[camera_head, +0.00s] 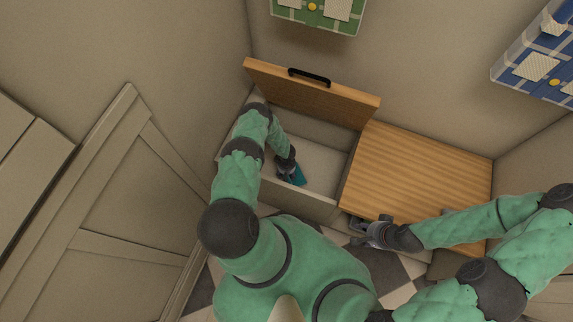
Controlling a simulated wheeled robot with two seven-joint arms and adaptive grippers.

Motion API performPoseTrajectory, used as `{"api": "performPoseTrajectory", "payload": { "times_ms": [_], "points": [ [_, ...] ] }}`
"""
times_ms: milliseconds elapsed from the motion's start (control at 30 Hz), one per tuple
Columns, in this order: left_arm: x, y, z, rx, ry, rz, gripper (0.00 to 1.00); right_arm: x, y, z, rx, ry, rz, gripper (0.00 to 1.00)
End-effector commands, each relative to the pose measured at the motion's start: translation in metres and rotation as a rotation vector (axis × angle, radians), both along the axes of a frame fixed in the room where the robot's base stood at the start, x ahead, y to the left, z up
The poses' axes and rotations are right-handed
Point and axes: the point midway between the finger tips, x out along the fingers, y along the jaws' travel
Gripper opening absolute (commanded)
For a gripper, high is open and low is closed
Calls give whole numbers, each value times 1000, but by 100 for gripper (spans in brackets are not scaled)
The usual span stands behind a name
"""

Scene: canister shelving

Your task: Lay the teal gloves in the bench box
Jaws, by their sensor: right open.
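The bench box (318,204) is open, its wooden lid (300,92) with a black handle raised against the back wall. My left arm reaches down into the box. The left gripper (292,174) is inside it, at the teal gloves (298,177). Only a small part of the gloves shows at its fingers, and the gripper hides the rest. I cannot tell whether its fingers are closed on them or whether the gloves touch the box floor. My right gripper (358,231) is open and empty in front of the bench, right of the box.
A closed wooden bench top (420,180) lies right of the open box. A green patterned box (318,14) and a blue one (540,60) are higher up on the walls. A panelled door (130,200) stands at the left. The floor is checkered.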

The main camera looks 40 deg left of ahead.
Motion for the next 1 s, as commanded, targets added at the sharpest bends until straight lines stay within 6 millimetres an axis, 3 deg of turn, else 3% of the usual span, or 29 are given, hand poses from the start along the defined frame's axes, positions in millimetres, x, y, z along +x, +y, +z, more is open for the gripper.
{"api": "performPoseTrajectory", "payload": {
  "times_ms": [233, 700, 1000],
  "points": [
    [1, 0, 18, 1, -1, -1, 60, 0, 0, 8, 0, 0, 0, 46],
    [1, 0, 105, 0, 0, -1, 60, 0, 0, 46, 0, 0, 0, 46],
    [1, 0, 123, 0, 0, -1, 60, 0, 0, 51, 0, 0, 0, 46]
  ]
}}
